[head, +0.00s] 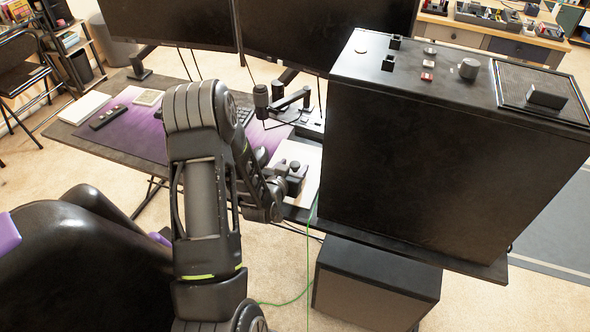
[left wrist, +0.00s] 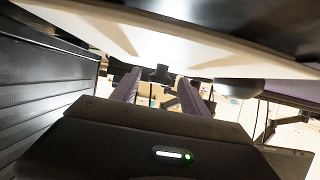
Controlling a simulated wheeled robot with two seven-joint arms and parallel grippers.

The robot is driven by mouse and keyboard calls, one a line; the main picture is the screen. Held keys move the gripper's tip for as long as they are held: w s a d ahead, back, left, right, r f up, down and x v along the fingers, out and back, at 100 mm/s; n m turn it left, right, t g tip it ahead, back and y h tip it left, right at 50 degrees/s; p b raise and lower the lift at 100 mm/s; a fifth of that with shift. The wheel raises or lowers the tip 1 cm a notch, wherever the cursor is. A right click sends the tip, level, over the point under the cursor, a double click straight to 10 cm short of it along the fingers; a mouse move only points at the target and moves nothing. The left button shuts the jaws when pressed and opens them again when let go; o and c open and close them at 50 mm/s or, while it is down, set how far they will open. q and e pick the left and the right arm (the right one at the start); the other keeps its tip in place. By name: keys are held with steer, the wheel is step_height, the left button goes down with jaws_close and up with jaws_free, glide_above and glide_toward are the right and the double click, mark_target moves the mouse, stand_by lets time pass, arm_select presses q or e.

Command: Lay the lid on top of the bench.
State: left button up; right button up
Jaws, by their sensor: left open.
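I cannot pick out a lid for certain, nor which thing is the bench. My left gripper (head: 291,173) is beside a white flat thing (head: 310,160) on the desk, left of a big black case (head: 430,165). In the left wrist view its two fingers (left wrist: 158,88) are apart, with nothing seen held between them. A pale flat surface (left wrist: 190,40) spans above the fingers there; I cannot tell what it belongs to. My right gripper is not in view.
The desk (head: 70,137) carries a purple mat (head: 140,135), a black microphone (head: 261,100) and two monitors (head: 175,20). Several small items stand on the case's top, with a dark mesh panel (head: 510,85). A dark box (head: 370,285) stands below; a green cable (head: 308,255) hangs nearby.

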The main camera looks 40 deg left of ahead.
arm_select(q)
steer(key=shift+w+a+f, duration=0.1)
steer(key=shift+w, duration=0.15)
stand_by(0.4)
jaws_close()
stand_by(0.4)
